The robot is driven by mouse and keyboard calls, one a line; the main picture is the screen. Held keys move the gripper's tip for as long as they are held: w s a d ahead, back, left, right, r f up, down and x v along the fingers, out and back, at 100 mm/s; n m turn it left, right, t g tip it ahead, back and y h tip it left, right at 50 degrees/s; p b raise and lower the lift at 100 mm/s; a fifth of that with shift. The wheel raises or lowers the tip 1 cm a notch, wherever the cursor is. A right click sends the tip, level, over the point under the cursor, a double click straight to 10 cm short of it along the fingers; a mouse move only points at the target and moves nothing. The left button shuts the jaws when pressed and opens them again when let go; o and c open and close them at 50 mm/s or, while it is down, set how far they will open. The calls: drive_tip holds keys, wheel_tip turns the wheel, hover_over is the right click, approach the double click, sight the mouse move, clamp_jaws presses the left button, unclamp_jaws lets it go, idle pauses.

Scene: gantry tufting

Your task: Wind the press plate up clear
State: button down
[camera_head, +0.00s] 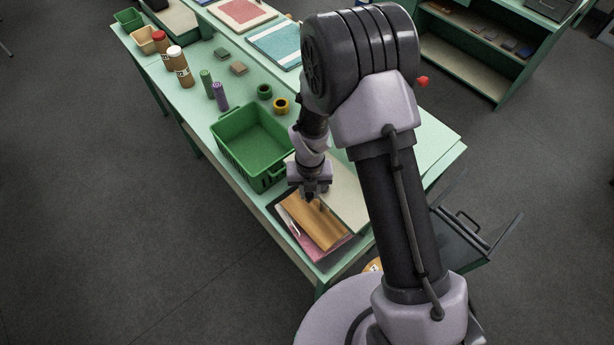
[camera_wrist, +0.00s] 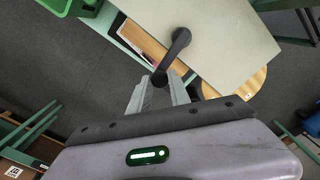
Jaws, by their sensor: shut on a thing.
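A wooden press plate (camera_head: 312,222) lies at the near end of the green bench, over a pink piece (camera_head: 330,245) with a dark edge. A gap between plate and pink piece cannot be judged. A beige panel (camera_head: 345,200) covers part of the plate. In the wrist view a black crank (camera_wrist: 180,40) stands out against the beige panel (camera_wrist: 222,40), its knob end between my fingertips. My gripper (camera_head: 311,196), also in the wrist view (camera_wrist: 160,82), is shut on that crank knob. Wood (camera_wrist: 145,40) shows below the panel.
A green crate (camera_head: 225,128) stands beside the press. Tape rolls (camera_head: 281,105), spools (camera_head: 220,95), jars (camera_head: 182,72) and framed pieces (camera_head: 275,42) lie farther along the bench. A shelf unit (camera_head: 480,60) stands at upper right. Grey floor is open at left.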

drive_tip(key=p, duration=0.2)
drive_tip(key=n+p, duration=0.1)
drive_tip(key=p, duration=0.1)
drive_tip(key=shift+s+d+r+p, duration=0.2)
drive_tip(key=shift+r+p, duration=0.15)
drive_tip(key=shift+r, duration=0.05)
drive_tip(key=shift+d+f+p, duration=0.1)
drive_tip(key=shift+f+p, duration=0.1)
drive_tip(key=shift+p, duration=0.5)
drive_tip(key=shift+f+n, duration=0.2)
drive_tip(key=shift+n, duration=0.1)
drive_tip(key=c, duration=1.2)
unclamp_jaws()
